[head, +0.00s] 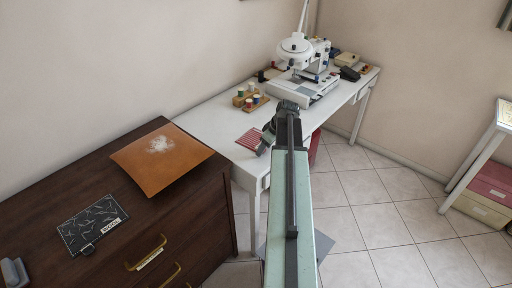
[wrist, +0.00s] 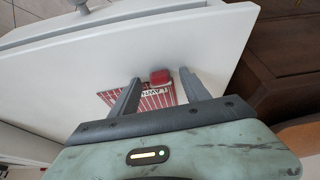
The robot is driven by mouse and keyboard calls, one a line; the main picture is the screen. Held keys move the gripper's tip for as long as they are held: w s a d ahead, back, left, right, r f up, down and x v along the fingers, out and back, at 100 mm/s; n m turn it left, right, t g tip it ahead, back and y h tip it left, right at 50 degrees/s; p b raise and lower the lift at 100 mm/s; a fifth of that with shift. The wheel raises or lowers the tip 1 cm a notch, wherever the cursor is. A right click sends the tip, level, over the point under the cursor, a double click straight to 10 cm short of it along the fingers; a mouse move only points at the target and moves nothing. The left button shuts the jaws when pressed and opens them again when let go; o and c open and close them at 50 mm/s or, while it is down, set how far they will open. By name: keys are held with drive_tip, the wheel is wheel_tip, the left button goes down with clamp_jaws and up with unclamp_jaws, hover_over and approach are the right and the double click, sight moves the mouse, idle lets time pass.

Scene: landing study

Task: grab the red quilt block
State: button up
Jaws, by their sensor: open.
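My gripper (wrist: 161,83) is open, with one finger on each side of the block as seen in that view. I cannot tell whether either finger touches it. In the head view, my gripper (head: 265,144) is over the table's front edge beside the striped mat (head: 251,139).
The white table (head: 204,114) carries a tray of spools (head: 251,102) and a white sewing machine (head: 308,80) toward the back. A dark wooden dresser (head: 100,180) stands at the left with an orange sheet (head: 175,168).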

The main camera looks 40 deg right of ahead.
clamp_jaws()
